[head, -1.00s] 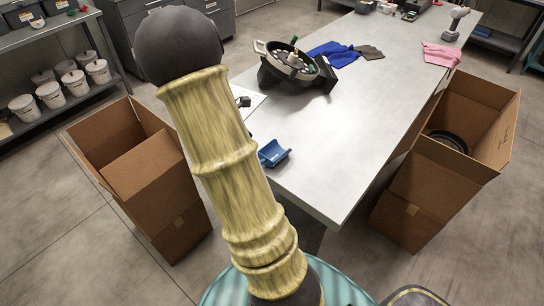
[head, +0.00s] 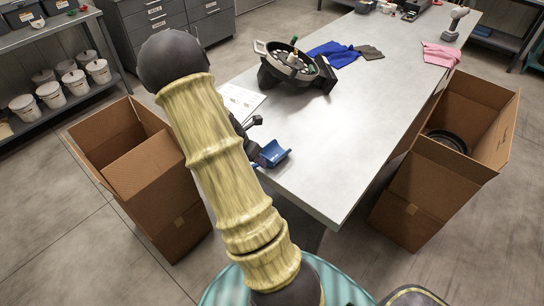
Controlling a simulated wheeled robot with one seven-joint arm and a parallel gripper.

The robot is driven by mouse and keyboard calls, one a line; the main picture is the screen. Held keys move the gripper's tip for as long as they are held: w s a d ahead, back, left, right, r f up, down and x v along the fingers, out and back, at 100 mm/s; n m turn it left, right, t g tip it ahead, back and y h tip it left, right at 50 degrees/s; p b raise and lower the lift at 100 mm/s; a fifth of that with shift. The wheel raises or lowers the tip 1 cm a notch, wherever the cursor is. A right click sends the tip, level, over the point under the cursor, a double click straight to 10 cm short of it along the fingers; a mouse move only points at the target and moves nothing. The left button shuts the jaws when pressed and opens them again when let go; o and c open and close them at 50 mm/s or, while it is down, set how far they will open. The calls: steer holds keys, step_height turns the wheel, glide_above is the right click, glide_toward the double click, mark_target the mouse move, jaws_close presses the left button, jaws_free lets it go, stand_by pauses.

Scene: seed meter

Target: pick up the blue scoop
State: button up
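The blue scoop (head: 273,154) lies on the near left part of the grey table, close to its left edge. Its open end faces right, and its left part is hidden behind my arm and gripper. My gripper (head: 252,136) shows only in part, as dark pieces sticking out past the right side of my yellow-sleeved arm, at the scoop's upper left. It appears very close to the scoop's left end. I cannot tell whether it touches the scoop or how far apart its fingers are.
A black seed meter (head: 292,68) stands farther back on the table (head: 345,140), beside a white paper sheet (head: 240,101). Blue cloth (head: 335,52) and pink cloth (head: 441,54) lie beyond. Cardboard boxes stand left (head: 165,215) and right (head: 415,215) of the table. The table right of the scoop is clear.

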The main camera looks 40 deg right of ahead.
mark_target(266, 159)
steer(key=shift+x, duration=1.9)
steer(key=shift+w, duration=0.15)
jaws_close()
